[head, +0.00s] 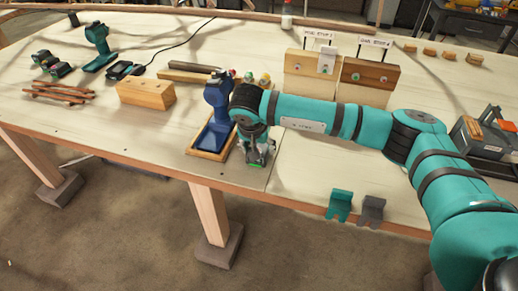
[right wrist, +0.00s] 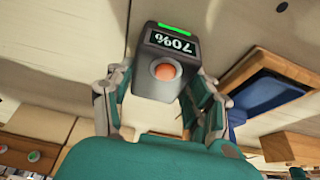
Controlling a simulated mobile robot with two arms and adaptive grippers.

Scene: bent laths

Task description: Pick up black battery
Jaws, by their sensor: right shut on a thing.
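The black battery (right wrist: 150,85) fills the middle of the right wrist view. It is a dark block with a display reading 70%, a green bar and an orange round button. My right gripper (right wrist: 160,100) is shut on it, with one finger on each side. In the head view my right gripper (head: 257,155) is over the table's front part, just right of the blue drill; the battery is largely hidden there. I cannot tell whether the battery touches the table. My left gripper is not in view.
A blue drill (head: 216,92) stands in a wooden-framed blue tray (head: 205,152) close left of my gripper. Wooden test stations (head: 368,78) stand behind my right arm.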

